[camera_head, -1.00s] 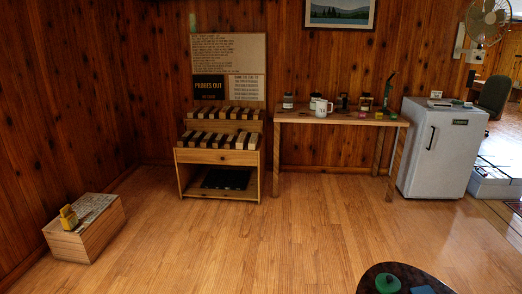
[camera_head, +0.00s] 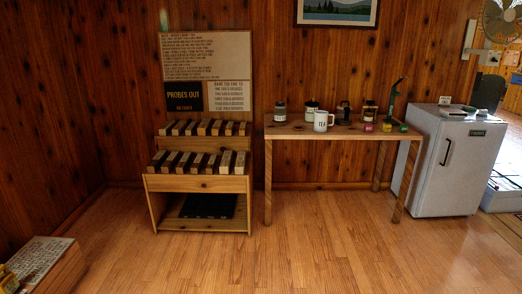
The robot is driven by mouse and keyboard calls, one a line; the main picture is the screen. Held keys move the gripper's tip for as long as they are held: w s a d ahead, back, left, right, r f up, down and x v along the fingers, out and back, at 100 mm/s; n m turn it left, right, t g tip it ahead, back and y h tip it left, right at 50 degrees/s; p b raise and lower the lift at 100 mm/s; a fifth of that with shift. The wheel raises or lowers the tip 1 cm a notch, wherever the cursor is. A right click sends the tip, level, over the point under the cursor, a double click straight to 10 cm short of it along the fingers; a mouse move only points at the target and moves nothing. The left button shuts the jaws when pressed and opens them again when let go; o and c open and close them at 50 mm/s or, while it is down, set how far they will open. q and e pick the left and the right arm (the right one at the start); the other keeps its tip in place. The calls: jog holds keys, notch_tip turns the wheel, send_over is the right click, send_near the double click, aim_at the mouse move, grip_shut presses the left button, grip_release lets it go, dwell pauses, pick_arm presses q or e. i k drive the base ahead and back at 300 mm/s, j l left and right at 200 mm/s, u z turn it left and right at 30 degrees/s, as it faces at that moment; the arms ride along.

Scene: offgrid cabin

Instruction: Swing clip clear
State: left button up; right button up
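I cannot make out a clip in the head view. A wooden table (camera_head: 345,132) at the centre right bears several jars, a white mug (camera_head: 321,121), small coloured pieces and a dark green upright tool (camera_head: 394,103). A wooden stepped rack (camera_head: 196,184) with rows of dark and pale blocks stands to its left, against the wall. Neither of my grippers is in view.
A box (camera_head: 42,262) with a printed top and a yellow thing (camera_head: 8,279) on it is cut off at the lower left. A pale fridge (camera_head: 459,165) stands right of the table. The floor (camera_head: 300,250) ahead is clear.

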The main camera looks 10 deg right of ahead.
aim_at(347, 114)
jog(key=i+z, duration=0.15)
jog(key=i, duration=0.55)
jog(key=i+j+z, duration=0.1)
jog(key=i, duration=0.65)
jog(key=i+l+z, duration=0.1)
jog(key=i+z, duration=0.2)
jog(key=i, duration=0.2)
jog(key=i+z, duration=0.25)
jog(key=i, duration=0.2)
jog(key=i+l+z, duration=0.5)
jog(key=i+l, duration=0.3)
